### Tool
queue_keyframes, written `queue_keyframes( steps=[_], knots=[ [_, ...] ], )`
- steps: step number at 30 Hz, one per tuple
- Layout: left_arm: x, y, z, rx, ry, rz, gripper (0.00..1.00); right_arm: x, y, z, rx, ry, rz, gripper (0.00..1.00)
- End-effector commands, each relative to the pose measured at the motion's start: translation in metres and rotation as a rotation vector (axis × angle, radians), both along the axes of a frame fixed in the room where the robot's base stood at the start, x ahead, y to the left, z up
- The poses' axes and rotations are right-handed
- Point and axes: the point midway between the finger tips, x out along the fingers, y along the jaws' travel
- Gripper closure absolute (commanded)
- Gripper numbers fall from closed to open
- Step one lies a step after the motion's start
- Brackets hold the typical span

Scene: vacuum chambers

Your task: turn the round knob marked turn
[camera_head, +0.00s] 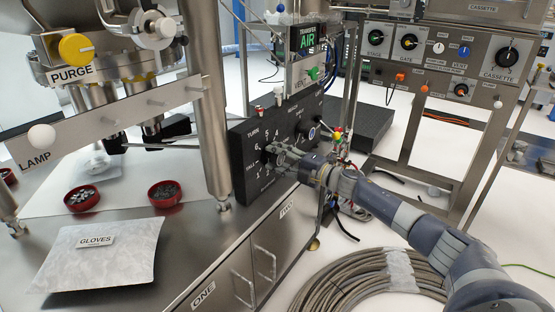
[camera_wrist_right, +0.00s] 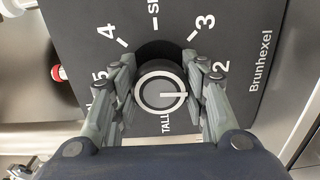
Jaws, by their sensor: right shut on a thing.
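The black panel box (camera_head: 238,177) stands on the steel bench, with the word TURN and a ring of numbers on its face. My right gripper (camera_head: 275,153) reaches it from the right and covers most of the knob in the head view. In the right wrist view the round knob (camera_wrist_right: 160,93) is grey and dark with a pale ring. Its white pointer line points right, a little below the 2. My right fingers are closed on the knob from both sides. My left gripper is not seen.
A steel post (camera_head: 208,110) stands beside the box. A cable coil (camera_head: 345,285) lies on the floor below my right arm.

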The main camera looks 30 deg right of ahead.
Motion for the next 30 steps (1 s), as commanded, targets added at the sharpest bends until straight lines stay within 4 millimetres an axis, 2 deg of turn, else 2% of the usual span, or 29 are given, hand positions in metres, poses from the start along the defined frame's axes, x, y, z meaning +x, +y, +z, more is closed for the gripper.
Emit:
queue_keyframes(
  steps=[16, 17, 19, 30],
  knots=[
    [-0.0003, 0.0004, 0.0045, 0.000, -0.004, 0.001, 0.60, 0.0004, -0.0013, 0.0011, -0.022, -0.010, -0.003, 0.83],
    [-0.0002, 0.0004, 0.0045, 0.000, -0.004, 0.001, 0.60, 0.0004, -0.0013, 0.0011, -0.022, -0.010, -0.004, 0.54],
    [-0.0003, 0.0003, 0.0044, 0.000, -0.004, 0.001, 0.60, 0.0004, -0.0012, 0.0011, -0.021, -0.010, -0.003, 0.39],
    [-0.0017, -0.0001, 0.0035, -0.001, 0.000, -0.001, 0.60, -0.0006, -0.0008, 0.0002, -0.021, -0.009, -0.001, 0.38]
  ],
)
